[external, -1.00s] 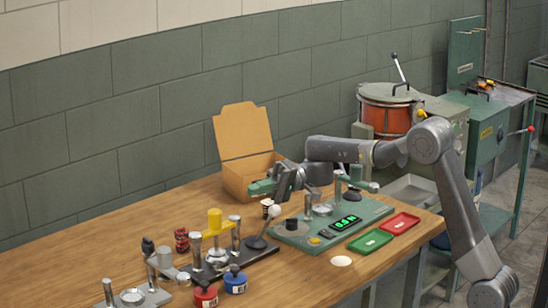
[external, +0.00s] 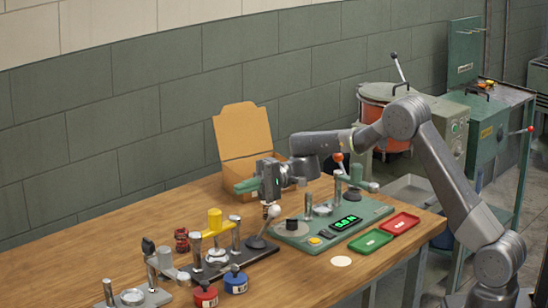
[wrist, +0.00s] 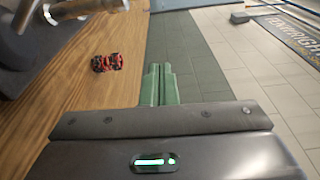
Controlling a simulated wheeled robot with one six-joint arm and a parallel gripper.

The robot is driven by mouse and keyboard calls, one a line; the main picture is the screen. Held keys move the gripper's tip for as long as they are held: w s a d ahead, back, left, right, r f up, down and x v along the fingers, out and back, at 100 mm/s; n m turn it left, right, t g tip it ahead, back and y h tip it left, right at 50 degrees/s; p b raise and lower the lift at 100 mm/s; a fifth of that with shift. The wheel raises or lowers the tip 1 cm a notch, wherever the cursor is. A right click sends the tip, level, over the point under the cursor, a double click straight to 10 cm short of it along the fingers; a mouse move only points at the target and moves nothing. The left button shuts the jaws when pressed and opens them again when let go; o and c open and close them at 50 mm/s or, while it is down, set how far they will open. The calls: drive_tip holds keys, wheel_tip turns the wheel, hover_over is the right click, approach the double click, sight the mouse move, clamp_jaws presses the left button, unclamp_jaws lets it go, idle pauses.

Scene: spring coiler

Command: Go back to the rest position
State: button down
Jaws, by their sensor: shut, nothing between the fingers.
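My gripper (external: 240,186) hangs above the wooden table, in front of the open cardboard box, with its green fingers pointing left in the external view. In the wrist view my gripper's green fingers (wrist: 158,78) are pressed together with nothing between them. The arm reaches in from the right with its elbow raised. The gripper touches nothing that I can see.
Below and right of my gripper stands a green tester (external: 298,240) with a lit display. A black fixture with a yellow top (external: 214,220), red and blue pots, and a red-black object (wrist: 107,63) stand nearby. Green (external: 370,241) and red trays (external: 400,223) lie right.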

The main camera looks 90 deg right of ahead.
drive_tip(key=shift+w+d+f+m+p, duration=0.75)
drive_tip(key=shift+w+d+m+p, duration=0.35)
drive_tip(key=shift+p, duration=1.45)
drive_tip(key=shift+s+a, duration=0.15)
drive_tip(key=shift+a, duration=0.05)
